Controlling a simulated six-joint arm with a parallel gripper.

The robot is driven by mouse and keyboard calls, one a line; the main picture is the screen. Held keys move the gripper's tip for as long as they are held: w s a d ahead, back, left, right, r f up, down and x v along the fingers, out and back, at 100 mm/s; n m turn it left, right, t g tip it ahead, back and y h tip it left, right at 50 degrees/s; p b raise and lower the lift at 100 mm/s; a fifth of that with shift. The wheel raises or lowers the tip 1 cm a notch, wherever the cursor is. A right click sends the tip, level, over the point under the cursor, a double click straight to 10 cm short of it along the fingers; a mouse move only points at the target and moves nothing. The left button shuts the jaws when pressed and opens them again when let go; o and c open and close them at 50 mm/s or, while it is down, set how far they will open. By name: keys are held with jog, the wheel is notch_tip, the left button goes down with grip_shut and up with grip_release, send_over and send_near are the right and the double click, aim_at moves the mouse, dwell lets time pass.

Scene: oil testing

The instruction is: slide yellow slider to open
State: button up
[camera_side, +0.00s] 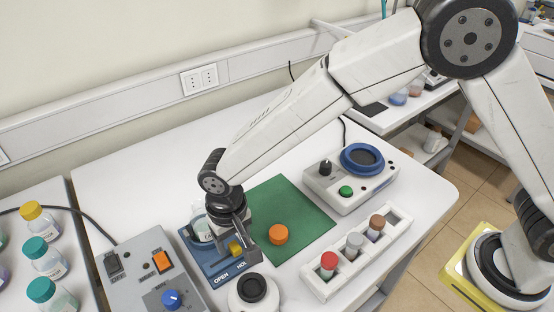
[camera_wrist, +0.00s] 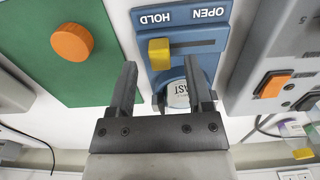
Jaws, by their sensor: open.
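The yellow slider (camera_side: 235,247) sits on a blue panel (camera_side: 217,264) marked OPEN and HOLD. In the wrist view the yellow slider (camera_wrist: 159,53) is at the HOLD end of its slot, away from OPEN. My gripper (camera_side: 246,235) is low over the blue panel. In the wrist view my open gripper (camera_wrist: 161,72) has one finger on each side of the slider's column, with a gap to the slider. A round-capped container marked "AST" (camera_wrist: 178,95) shows between the fingers. I cannot tell whether a finger touches anything.
An orange cap (camera_side: 278,235) lies on the green mat (camera_side: 300,202) beside the gripper. A white rack (camera_side: 345,268) holds several capped vials. A grey control box (camera_side: 140,275) stands left of the blue panel, and a blue-topped device (camera_side: 330,180) stands behind the mat.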

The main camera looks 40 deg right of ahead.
jog(key=shift+f, duration=0.85)
grip_shut()
dwell(0.9)
